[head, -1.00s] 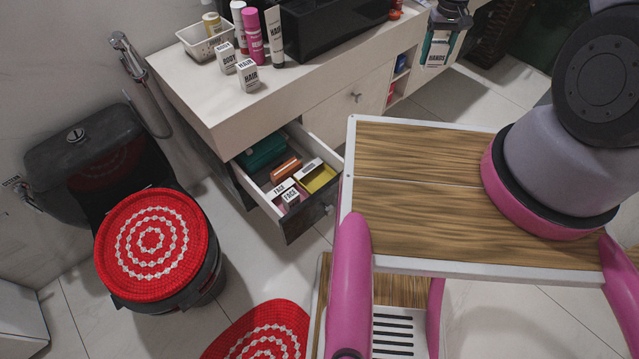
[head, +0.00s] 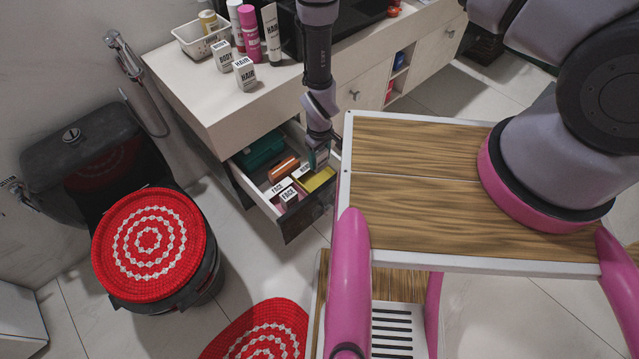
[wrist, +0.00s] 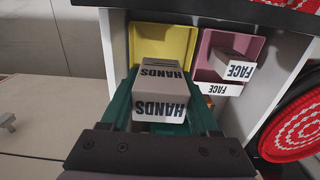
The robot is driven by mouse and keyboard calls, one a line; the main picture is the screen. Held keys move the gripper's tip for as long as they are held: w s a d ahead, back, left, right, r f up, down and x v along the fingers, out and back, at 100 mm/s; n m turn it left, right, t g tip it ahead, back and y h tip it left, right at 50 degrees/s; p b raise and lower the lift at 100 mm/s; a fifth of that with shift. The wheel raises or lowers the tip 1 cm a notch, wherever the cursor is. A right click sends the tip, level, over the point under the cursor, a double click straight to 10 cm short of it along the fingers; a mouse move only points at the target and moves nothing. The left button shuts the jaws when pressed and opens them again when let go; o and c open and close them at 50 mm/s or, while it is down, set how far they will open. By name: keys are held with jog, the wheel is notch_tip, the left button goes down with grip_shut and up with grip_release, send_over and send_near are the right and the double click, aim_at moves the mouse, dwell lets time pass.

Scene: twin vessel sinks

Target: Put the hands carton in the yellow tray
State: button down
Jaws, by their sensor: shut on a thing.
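My gripper (head: 318,152) is shut on the white hands carton (wrist: 160,88), just above the open drawer. The carton's HANDS lettering faces the wrist camera, with a teal strip on either side. The yellow tray (head: 321,181) lies in the drawer's front corner. In the wrist view the tray (wrist: 165,36) shows directly beyond the carton. The carton overlaps the tray's near part and hides it. The carton looks held above the tray; its exact height is hard to tell.
The counter (head: 218,103) edge overhangs close behind.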

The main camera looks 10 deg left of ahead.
notch_tip(320, 180, down, 10)
jog(key=shift+s+r, duration=0.1)
dwell(0.4)
jog(key=shift+f, duration=0.2)
jog(key=shift+c, duration=0.6)
grip_release()
notch_tip(320, 180, up, 12)
jog(key=shift+r, duration=0.15)
